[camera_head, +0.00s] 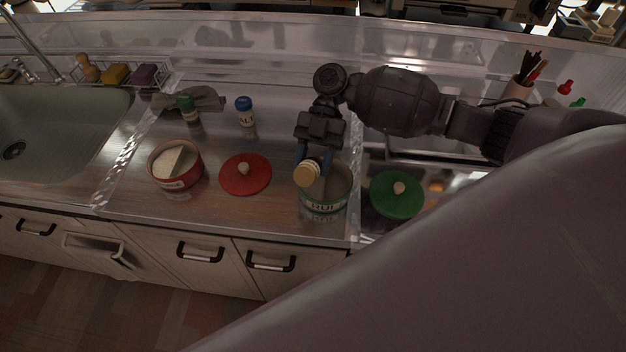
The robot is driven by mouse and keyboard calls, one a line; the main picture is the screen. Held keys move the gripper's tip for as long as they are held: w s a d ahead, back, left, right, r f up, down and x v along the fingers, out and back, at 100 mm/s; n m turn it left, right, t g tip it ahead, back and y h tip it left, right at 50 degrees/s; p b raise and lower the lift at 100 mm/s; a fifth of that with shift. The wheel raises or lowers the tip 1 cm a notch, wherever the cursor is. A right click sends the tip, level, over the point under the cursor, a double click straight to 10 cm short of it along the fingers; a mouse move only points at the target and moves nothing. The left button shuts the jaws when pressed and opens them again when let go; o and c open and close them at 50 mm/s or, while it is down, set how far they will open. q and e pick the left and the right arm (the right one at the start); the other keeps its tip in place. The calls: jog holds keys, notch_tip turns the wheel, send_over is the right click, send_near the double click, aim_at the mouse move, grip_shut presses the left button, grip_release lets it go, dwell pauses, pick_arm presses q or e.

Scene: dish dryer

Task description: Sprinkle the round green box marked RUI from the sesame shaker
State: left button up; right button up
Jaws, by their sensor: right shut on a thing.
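The round green box marked RUI (324,206) stands open on the counter near its front edge, with something pale inside. My right gripper (314,163) is above the back of this box and is shut on a shaker (307,174) with a tan cap. The shaker is tilted, with its cap towards the camera and over the left part of the box opening. Its label is hidden, and I cannot see whether grains are falling. The box's inside is partly covered by the shaker and gripper. My left gripper is not in view.
A green lid (396,194) lies right of the box, and a red lid (245,174) lies left of it. An open red box (176,166) holds a white wedge. Blue-capped (244,111) and green-capped (187,109) shakers stand behind. The sink (60,125) is far left.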

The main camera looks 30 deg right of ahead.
jog(key=shift+f, duration=0.25)
jog(key=shift+r, duration=0.4)
jog(key=shift+r+p, duration=0.6)
jog(key=shift+r, duration=0.25)
jog(key=shift+f+b, duration=0.55)
jog(key=shift+f, duration=0.75)
jog(key=shift+r, duration=0.1)
notch_tip(320, 180, up, 2)
jog(key=shift+r+p, duration=0.2)
jog(key=shift+p, duration=0.2)
jog(key=shift+f+b, duration=0.6)
jog(key=shift+f, duration=0.65)
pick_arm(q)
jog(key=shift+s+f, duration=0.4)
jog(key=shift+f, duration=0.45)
pick_arm(e)
jog(key=shift+r, duration=0.1)
